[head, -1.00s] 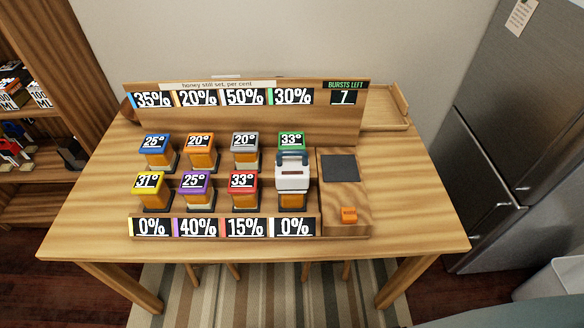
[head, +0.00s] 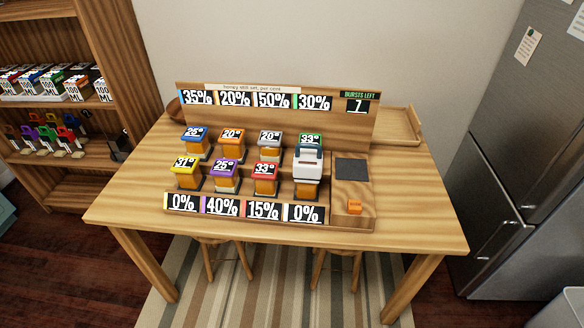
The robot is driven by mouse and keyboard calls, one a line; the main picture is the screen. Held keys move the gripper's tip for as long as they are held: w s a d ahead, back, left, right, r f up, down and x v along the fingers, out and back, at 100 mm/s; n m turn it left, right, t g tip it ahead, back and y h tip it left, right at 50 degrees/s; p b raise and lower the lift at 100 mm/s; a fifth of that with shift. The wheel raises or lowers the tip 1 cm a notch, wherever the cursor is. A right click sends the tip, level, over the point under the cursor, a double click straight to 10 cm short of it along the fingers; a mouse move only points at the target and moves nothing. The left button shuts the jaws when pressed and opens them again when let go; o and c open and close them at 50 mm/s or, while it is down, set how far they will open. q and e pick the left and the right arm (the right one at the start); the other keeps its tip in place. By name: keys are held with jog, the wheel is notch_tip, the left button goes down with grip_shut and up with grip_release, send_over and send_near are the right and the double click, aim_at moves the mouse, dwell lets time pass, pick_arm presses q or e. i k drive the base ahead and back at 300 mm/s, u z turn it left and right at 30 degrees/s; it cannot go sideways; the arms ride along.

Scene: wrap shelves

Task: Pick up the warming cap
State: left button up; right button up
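The warming cap appears to be the white block with a dark grey handle (head: 308,164) in the head view. It sits over the rightmost jar of the front row on the wooden rack, so that jar's lid is hidden and its amber body shows below. Other honey jars stand in two rows: blue 25° (head: 195,142), orange 20° (head: 231,143), grey 20° (head: 269,146), green 33° (head: 309,139), yellow 31° (head: 186,172), purple 25° (head: 225,176) and red 33° (head: 265,178). Neither gripper is in view.
The rack stands on a wooden table (head: 420,220). A sign reads bursts left 7 (head: 357,105). An empty tray (head: 402,125) lies behind right. A loaded shelf (head: 60,105) stands left, a fridge (head: 525,150) right.

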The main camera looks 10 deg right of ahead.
aim_at(308, 163)
jog(key=u, duration=0.9)
jog(key=i, duration=1.4)
jog(key=z, duration=0.3)
